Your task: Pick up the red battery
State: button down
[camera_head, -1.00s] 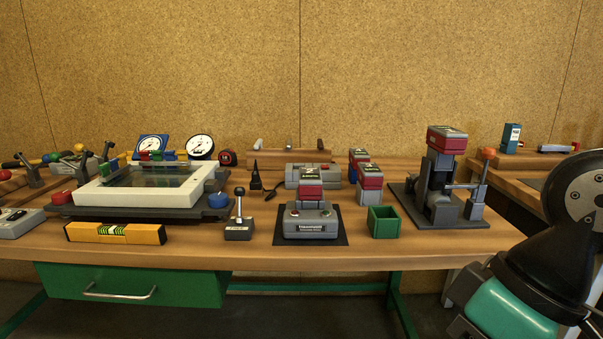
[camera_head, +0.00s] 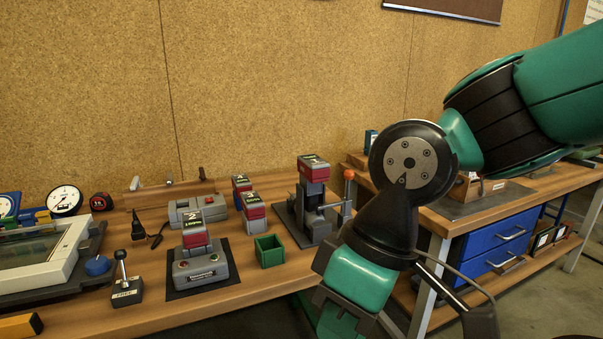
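Several red-and-grey batteries are on the bench. One marked 2 (camera_head: 196,233) stands in the grey charger (camera_head: 201,268) with two buttons. Two more stand behind it to the right, a rear one (camera_head: 242,187) and a nearer one (camera_head: 253,211). Another red battery (camera_head: 314,168) sits on top of a dark grey stand (camera_head: 318,222). My gripper (camera_head: 345,318) hangs at the bottom, right of the green box and in front of the bench edge, apart from all the batteries. Its fingers are partly cut off by the frame, so its opening cannot be judged.
A small green open box (camera_head: 269,251) stands between charger and stand. A lever block (camera_head: 125,286) and a white glass frame (camera_head: 50,262) are to the left. A grey case (camera_head: 198,211) lies behind the charger. A second bench with blue drawers (camera_head: 495,245) is at right.

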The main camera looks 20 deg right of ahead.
aim_at(314, 168)
jog(key=u, duration=0.3)
jog(key=i, duration=0.85)
jog(key=z, duration=0.25)
